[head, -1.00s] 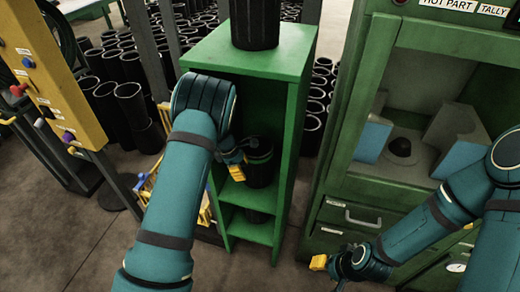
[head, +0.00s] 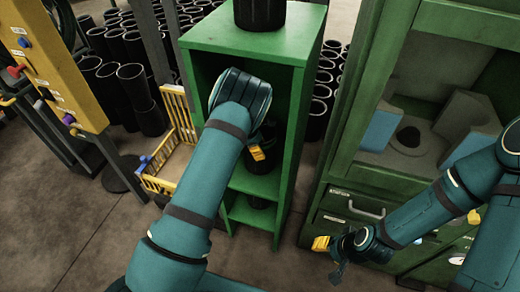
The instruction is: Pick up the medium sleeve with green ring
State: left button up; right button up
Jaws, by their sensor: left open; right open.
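The green shelf unit (head: 292,70) stands in the centre. A dark sleeve (head: 265,165) sits in its upper compartment, mostly hidden behind my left arm and gripper; its green ring cannot be made out now. My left gripper (head: 257,150) is open at the compartment's opening, in front of the sleeve. One yellow fingertip shows, and I cannot tell whether it touches the sleeve. My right gripper (head: 328,256) is open and empty, low in front of the green cabinet.
A large black sleeve (head: 260,12) stands on top of the shelf unit. A yellow rack (head: 178,125) stands left of the unit, near a yellow control panel (head: 62,75). The green cabinet (head: 345,130) is at right.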

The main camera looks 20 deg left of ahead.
pick_arm(q)
jog(key=shift+o, duration=0.3)
jog(key=shift+f, duration=0.1)
grip_shut()
jog(key=shift+r, duration=0.2)
